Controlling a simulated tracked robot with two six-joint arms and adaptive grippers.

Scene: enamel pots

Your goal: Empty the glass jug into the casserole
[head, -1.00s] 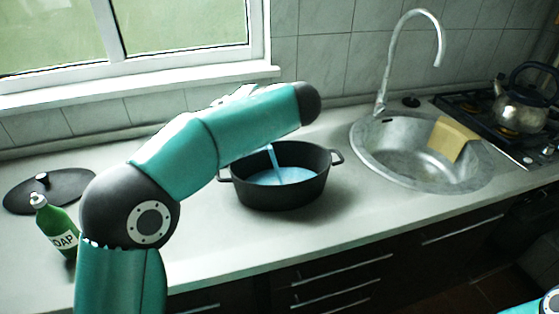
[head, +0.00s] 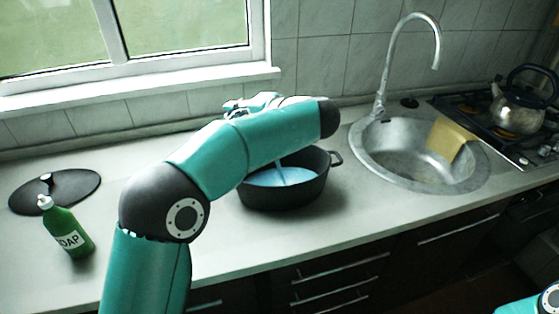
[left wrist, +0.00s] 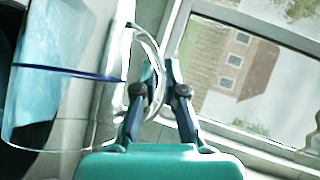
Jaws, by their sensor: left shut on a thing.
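The black casserole (head: 290,195) stands on the counter with pale blue liquid (head: 280,177) in it. A thin blue stream (head: 279,163) comes down into it from behind my left arm. The glass jug (left wrist: 50,95) shows in the left wrist view, clear with a dark blue line across it; how much it holds is unclear. My left gripper (left wrist: 157,68) is shut on the jug's handle (left wrist: 152,50). In the head view my left arm hides the jug, and only part of the gripper (head: 240,104) shows above the arm. My right gripper is out of view.
A green soap bottle (head: 68,230) and a black lid (head: 75,189) are at the left. A sink (head: 380,180) with a tap and yellow cloth (head: 450,137) is to the right, then a stove with a kettle (head: 520,105). A window is behind.

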